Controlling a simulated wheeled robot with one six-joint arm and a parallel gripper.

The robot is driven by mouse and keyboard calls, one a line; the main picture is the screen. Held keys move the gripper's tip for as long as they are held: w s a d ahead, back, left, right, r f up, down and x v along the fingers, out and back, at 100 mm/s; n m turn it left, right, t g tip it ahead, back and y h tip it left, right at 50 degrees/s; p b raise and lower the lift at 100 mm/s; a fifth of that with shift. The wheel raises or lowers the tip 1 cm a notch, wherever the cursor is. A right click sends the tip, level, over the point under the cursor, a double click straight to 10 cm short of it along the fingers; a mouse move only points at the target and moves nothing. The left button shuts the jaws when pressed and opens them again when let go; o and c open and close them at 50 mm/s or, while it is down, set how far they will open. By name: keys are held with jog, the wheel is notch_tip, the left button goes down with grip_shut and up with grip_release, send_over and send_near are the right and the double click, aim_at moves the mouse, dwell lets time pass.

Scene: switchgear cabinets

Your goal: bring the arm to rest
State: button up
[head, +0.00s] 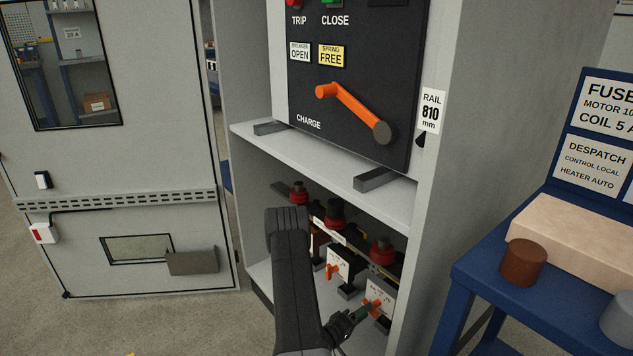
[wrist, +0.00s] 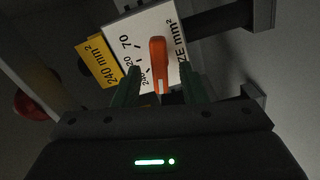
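My arm (head: 290,270) reaches down into the lower bay of the open cabinet. My gripper (head: 364,312) is low in the bay, close to the right-hand orange selector knob (head: 377,306). In the wrist view my gripper (wrist: 160,86) has its two green fingers standing apart. The orange knob (wrist: 158,58) shows between and beyond them, with a visible gap on each side. The knob sits on a white dial plate (wrist: 135,35) marked in mm², with a yellow 240 mm² label (wrist: 99,62) beside it.
A second orange knob (head: 333,271) and red-and-black terminals (head: 335,214) stand in the bay. Above is a shelf (head: 330,170) and a black breaker panel with an orange crank (head: 350,108). The cabinet's right wall (head: 418,200) and a blue bench (head: 480,280) are to the right.

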jog(key=shift+b+x, duration=0.3)
jog(key=shift+x, duration=1.5)
jog(key=p+v, duration=0.3)
jog(key=v, duration=1.1)
jog(key=b+x, duration=0.3)
jog(key=x, duration=1.1)
jog(key=shift+d+f, duration=0.1)
jog(key=shift+d, duration=0.05)
jog(key=shift+m, duration=0.8)
jog(key=m+p, duration=0.2)
jog(key=m, duration=0.4)
jog(key=shift+r+p, duration=0.2)
jog(key=shift+p, duration=0.1)
jog(key=p+v, duration=0.2)
jog(key=v, duration=1.1)
jog(key=shift+m+p, duration=0.3)
